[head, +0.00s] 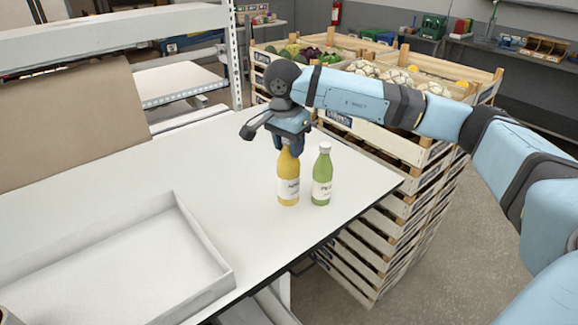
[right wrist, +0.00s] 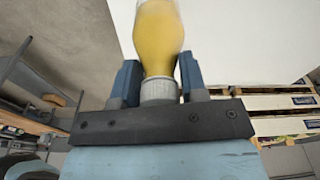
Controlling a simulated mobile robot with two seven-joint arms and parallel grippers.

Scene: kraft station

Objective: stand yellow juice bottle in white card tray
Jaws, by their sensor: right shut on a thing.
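The yellow juice bottle (head: 289,178) stands upright on the white table near its right end, with a pale label on its front. My right gripper (head: 289,145) is above it, shut on its neck and cap. In the right wrist view the yellow bottle (right wrist: 158,40) shows with its grey-white cap (right wrist: 159,90) between the two blue fingers (right wrist: 160,85). The white card tray (head: 130,262) lies on the table at the lower left, open and empty in the part that shows. My left gripper is not in view.
A green juice bottle (head: 322,176) stands close to the right of the yellow one. Stacked wooden crates (head: 385,225) with vegetables stand beyond the table's right edge. A brown board (head: 75,125) stands at the table's back left. The table between bottles and tray is clear.

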